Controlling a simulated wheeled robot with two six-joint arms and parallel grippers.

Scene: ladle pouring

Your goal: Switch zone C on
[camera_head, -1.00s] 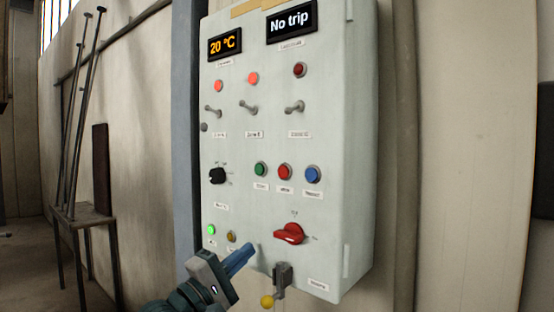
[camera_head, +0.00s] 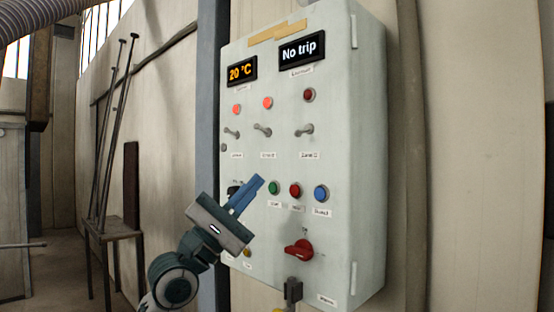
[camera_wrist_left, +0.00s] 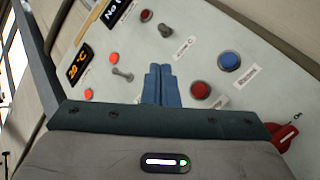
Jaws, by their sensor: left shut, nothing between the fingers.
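The grey control panel (camera_head: 345,200) carries a row of three toggle switches. The rightmost switch (camera_head: 305,130), whose label looks like zone C, has a dark red lamp (camera_head: 309,95) above it. Its lever slants differently from the other two, whose lamps (camera_head: 267,102) glow bright red. In the left wrist view this switch (camera_wrist_left: 165,30) lies beyond the fingertips, with its lamp (camera_wrist_left: 146,15) beside it. My left gripper (camera_head: 253,186) is shut and empty, below and left of the switch and apart from it. It also shows in the wrist view (camera_wrist_left: 160,72). My right gripper is out of view.
Green (camera_head: 274,188), red (camera_head: 295,190) and blue (camera_head: 321,193) buttons sit right of my left gripper. A red rotary handle (camera_head: 299,250) is lower on the panel. Displays read 20 °C (camera_head: 241,71) and No trip (camera_head: 302,49). Rods (camera_head: 112,130) lean at the left.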

